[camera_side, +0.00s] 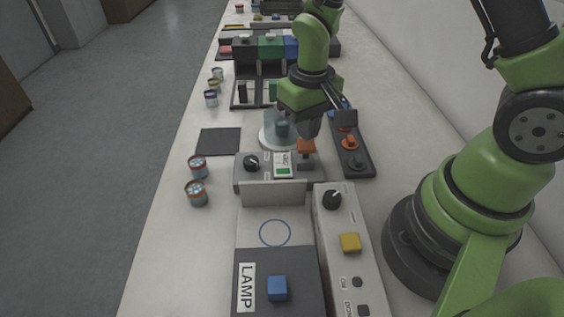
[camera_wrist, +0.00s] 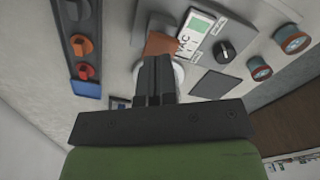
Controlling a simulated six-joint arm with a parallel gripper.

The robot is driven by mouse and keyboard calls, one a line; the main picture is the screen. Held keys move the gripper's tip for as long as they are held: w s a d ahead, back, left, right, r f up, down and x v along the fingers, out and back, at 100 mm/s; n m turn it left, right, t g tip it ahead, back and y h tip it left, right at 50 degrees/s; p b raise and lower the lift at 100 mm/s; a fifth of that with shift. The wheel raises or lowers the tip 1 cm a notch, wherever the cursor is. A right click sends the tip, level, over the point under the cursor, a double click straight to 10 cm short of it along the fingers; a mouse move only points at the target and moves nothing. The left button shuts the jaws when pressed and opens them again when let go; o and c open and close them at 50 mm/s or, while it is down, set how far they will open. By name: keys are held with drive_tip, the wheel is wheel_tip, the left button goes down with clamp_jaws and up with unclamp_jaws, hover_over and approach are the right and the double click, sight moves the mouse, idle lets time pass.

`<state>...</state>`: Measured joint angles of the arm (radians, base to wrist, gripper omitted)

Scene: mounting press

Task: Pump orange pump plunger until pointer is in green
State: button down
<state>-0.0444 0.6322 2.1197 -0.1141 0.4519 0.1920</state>
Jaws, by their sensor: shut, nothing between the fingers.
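The orange pump plunger (camera_side: 306,147) stands at the right back corner of the grey pump unit. My gripper (camera_side: 309,130) is shut and empty, pointing down right above the plunger's top. I cannot tell whether they touch. In the wrist view the shut fingers (camera_wrist: 153,64) overlap the near edge of the orange plunger top (camera_wrist: 161,43). The gauge (camera_side: 283,165) is a white panel with a green zone, left of the plunger; it also shows in the wrist view (camera_wrist: 194,30), labelled VAC. Its pointer is too small to read.
A black knob (camera_side: 251,162) sits left of the gauge. A clear dome on a pale round base (camera_side: 266,137) stands just behind. A dark strip with orange knobs (camera_side: 354,158) lies to the right. Cans (camera_side: 197,192) and a dark mat (camera_side: 219,141) are left.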

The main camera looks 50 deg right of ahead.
sight(306, 144)
drive_tip(key=shift+f, duration=0.4)
idle(1.4)
idle(0.5)
drive_tip(key=shift+f, duration=1.55)
drive_tip(key=shift+r, duration=1.55)
drive_tip(key=shift+f, duration=0.1)
drive_tip(key=shift+r, duration=0.85)
drive_tip(key=shift+r, duration=2.5)
